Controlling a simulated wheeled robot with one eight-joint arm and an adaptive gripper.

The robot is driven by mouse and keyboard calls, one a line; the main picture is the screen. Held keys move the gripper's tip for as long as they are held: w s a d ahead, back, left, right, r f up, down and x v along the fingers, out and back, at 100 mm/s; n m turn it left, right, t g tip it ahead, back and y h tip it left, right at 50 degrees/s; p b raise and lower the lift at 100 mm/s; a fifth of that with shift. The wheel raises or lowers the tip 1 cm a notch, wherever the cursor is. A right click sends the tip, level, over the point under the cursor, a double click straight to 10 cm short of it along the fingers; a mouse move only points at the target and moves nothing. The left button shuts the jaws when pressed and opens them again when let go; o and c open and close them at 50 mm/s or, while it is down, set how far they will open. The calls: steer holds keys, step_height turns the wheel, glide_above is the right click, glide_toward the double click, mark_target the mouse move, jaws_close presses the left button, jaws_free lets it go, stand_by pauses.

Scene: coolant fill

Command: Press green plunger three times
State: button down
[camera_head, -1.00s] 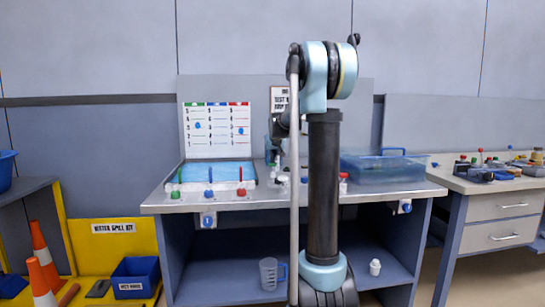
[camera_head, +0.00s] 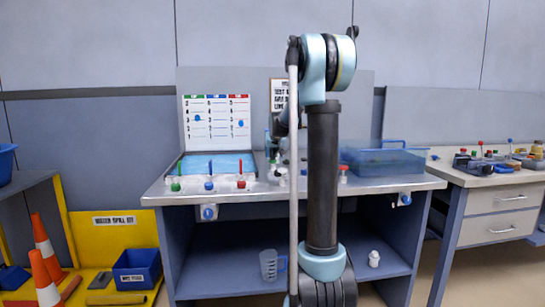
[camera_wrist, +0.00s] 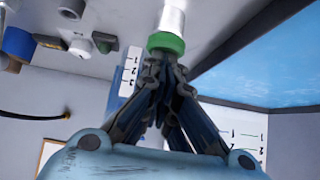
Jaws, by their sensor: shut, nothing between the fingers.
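Three plungers stand along the front left of the bench in the head view: the green plunger (camera_head: 175,185), the blue plunger (camera_head: 209,185) and the red plunger (camera_head: 241,183). A chart (camera_head: 217,135) with green, blue and red headings stands behind them, with blue markers in its green and red columns. In the wrist view my gripper (camera_wrist: 165,66) is shut and empty. Its tips overlap in view the lower edge of a green ring (camera_wrist: 166,42) on a white cylinder (camera_wrist: 172,17). I cannot tell whether they touch, or whether this is the green plunger. My arm hides the gripper's tips in the head view.
A pale blue basin (camera_head: 215,165) lies behind the plungers. A clear blue bin (camera_head: 385,162) stands on the bench's right. A jug (camera_head: 269,265) and a small white bottle (camera_head: 374,258) sit on the lower shelf. Orange cones (camera_head: 44,274) stand at left.

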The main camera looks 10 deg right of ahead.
step_height(320, 180, up, 4)
steer(key=shift+s+r, duration=0.15)
steer(key=v, duration=0.9)
steer(key=shift+s+r, duration=0.15)
stand_by(0.3)
step_height(320, 180, up, 3)
steer(key=shift+a+f, duration=0.1)
steer(key=shift+f, duration=0.1)
stand_by(0.3)
